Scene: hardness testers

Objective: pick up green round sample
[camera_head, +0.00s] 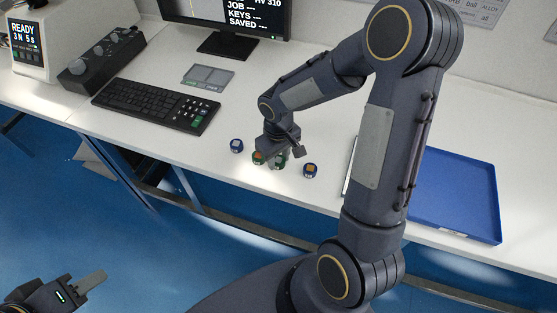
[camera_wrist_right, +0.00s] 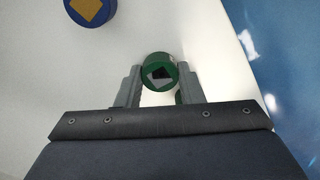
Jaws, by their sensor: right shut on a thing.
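A green round sample (camera_wrist_right: 159,73) with a dark and grey square on top sits between the fingertips of my right gripper (camera_wrist_right: 158,82) in the right wrist view. The fingers are shut on its sides. In the head view my right gripper (camera_head: 278,153) points down at the table and partly hides this sample (camera_head: 278,163). Another green round sample (camera_head: 258,158) with an orange top is close to its left. I cannot tell whether the held sample touches the table. My left gripper (camera_head: 88,284) is at the bottom left, away from the table, with only one finger clear.
Blue round samples stand on either side, one left (camera_head: 236,146) and one right (camera_head: 310,171). A blue tray (camera_head: 455,214) lies to the right beyond my right arm. A keyboard (camera_head: 155,105) and a grey plate (camera_head: 207,77) are behind. The table's front edge is near.

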